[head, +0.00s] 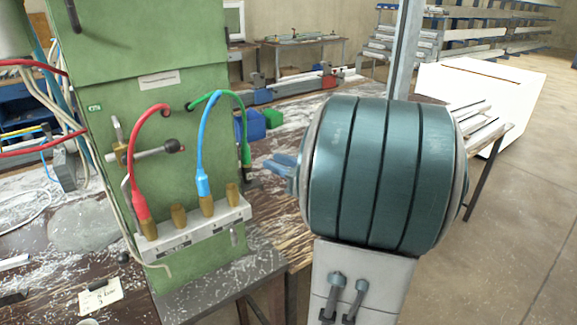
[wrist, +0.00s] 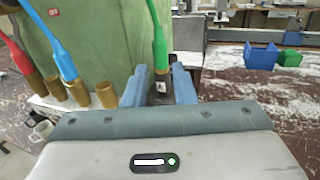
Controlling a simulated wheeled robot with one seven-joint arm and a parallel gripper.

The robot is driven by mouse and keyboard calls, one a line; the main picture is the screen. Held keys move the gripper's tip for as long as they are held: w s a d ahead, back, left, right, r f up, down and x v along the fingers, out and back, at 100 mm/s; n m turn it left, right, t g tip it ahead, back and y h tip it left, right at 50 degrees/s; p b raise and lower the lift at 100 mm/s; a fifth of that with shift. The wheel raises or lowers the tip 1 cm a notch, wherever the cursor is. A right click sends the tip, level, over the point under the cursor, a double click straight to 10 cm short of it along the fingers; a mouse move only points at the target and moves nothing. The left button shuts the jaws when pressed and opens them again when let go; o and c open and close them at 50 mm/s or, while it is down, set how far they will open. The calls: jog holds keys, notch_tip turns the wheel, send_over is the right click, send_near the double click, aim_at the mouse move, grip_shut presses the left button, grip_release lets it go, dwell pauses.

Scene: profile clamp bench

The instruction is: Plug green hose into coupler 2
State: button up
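The green hose (head: 245,150) arches from the green machine and its plug end hangs upright at a small dark holder (wrist: 162,87) right of the coupler row. My gripper (wrist: 158,78) is open. Its two blue fingers stand either side of the green hose's end in the wrist view; in the head view the fingertips look just short of it. The brass couplers stand on a pale manifold (head: 195,232). The red hose (head: 140,205) sits on the leftmost, the blue hose (head: 203,180) on the third. The second coupler (head: 179,217) and the rightmost (head: 232,193) are bare. Number labels are unreadable.
The green machine cabinet (head: 160,90) stands behind the couplers. A lever with a dark knob (head: 172,146) juts out above them. Blue and green bins (wrist: 260,57) sit on the shaving-strewn bench to the right. A white card (head: 100,296) lies at the front left.

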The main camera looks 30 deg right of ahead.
aim_at(247, 145)
jog(key=p+x, duration=0.2)
jog(key=x, duration=0.8)
jog(key=shift+w+a+f, duration=0.1)
jog(key=shift+w, duration=0.1)
grip_shut()
jog(key=shift+r+p, duration=0.4)
jog(key=shift+r, duration=0.4)
dwell(0.4)
jog(key=shift+r+p, duration=0.9)
jog(key=shift+r, duration=0.4)
